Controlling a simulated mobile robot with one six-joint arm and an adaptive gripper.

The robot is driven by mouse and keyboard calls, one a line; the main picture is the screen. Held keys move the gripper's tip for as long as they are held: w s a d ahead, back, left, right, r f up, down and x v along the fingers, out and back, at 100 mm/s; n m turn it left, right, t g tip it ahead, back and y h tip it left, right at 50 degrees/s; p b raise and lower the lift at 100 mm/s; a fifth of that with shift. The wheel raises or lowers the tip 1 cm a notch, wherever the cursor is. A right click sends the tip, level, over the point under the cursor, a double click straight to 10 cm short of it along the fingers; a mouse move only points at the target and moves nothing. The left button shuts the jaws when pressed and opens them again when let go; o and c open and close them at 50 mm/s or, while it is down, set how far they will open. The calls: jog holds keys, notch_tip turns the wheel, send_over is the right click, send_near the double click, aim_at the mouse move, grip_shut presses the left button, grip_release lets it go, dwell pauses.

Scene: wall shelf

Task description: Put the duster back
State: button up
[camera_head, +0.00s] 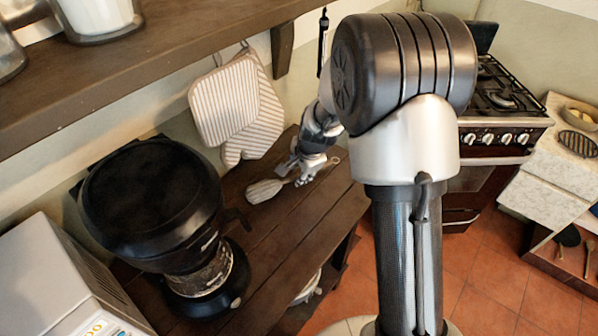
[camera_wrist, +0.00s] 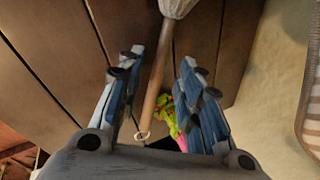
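The duster lies on the dark wooden counter (camera_head: 285,228), with a pale grey-white head (camera_head: 264,190) and a thin handle. In the wrist view its wooden handle (camera_wrist: 157,75) runs between my fingers, with a small ring at its end and the pale head (camera_wrist: 176,7) at the top edge. My gripper (camera_head: 308,172) is low over the counter at the handle; it also shows in the wrist view (camera_wrist: 160,62). Its fingers are open on either side of the handle, with gaps visible on both sides. In the head view my arm hides part of the counter.
Striped oven mitts (camera_head: 238,108) hang on the wall behind the counter. A black appliance (camera_head: 160,215) stands at the left of the counter. A wooden shelf (camera_head: 150,60) with jars runs above. A stove (camera_head: 495,110) is at the right. A green and pink item (camera_wrist: 168,112) shows near my fingers.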

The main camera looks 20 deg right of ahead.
jog(key=s+a+r+n+p, duration=0.1)
jog(key=s+r+n+p, duration=0.1)
jog(key=s+r, duration=0.45)
jog(key=s+r+n+p, duration=0.1)
jog(key=s+r+n, duration=0.15)
jog(key=r, duration=0.75)
jog(key=s+r+n, duration=0.4)
jog(key=s+n, duration=0.1)
jog(key=s, duration=0.7)
jog(key=s+r+n, duration=0.4)
jog(key=s+n, duration=0.2)
jog(key=s, duration=0.6)
jog(key=shift+a+h, duration=0.4)
